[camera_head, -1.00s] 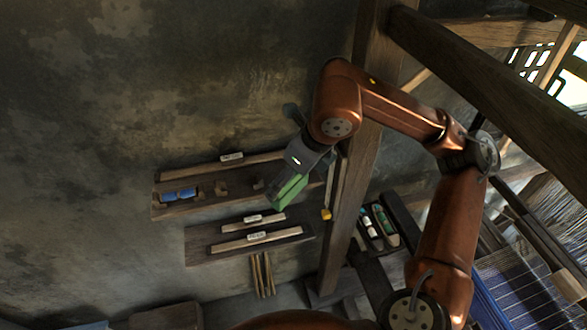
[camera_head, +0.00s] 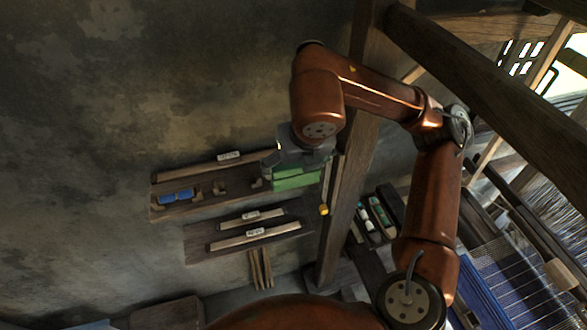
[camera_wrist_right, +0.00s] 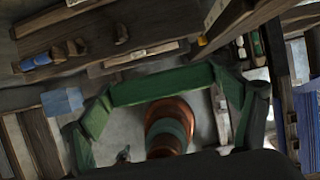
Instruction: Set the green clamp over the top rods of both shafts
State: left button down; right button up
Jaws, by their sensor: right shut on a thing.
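The green clamp (camera_head: 297,178) is held by my right gripper (camera_head: 300,164), in front of the wall shelves in the head view. The clamp lies nearly level there, with its ends partly hidden by the gripper. In the right wrist view the green clamp (camera_wrist_right: 160,86) spans between the fingers as a long bar with angled ends. My left gripper is not in view. I cannot make out the top rods of the shafts. Part of the loom with blue warp (camera_head: 515,285) shows at the lower right, well apart from the clamp.
An upper wall shelf (camera_head: 235,196) holds blue pieces (camera_head: 176,196) and small wooden brackets. A lower shelf (camera_head: 205,246) holds labelled wooden strips. A thick wooden post (camera_head: 345,205) stands just right of the clamp. A tray with shuttles (camera_head: 380,215) lies beyond it. Heavy beams cross the upper right.

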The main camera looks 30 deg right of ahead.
jog(key=w+d+f+p, duration=0.1)
jog(key=w+d+f, duration=0.1)
jog(key=w+f, duration=0.1)
jog(key=w+d+f+p, duration=0.2)
jog(key=w+f, duration=0.1)
jog(key=w, duration=0.1)
jog(key=w+d+f+p, duration=0.2)
jog(key=w+f, duration=0.1)
jog(key=w, duration=0.1)
jog(key=shift+w+d+f, duration=0.25)
notch_tip(320, 180, down, 2)
jog(key=shift+w+f, duration=0.15)
jog(key=shift+f, duration=0.05)
jog(key=shift+d+f, duration=0.1)
jog(key=shift+f, duration=0.2)
jog(key=shift+f, duration=0.2)
jog(key=o, duration=1.2)
jog(key=shift+c, duration=0.2)
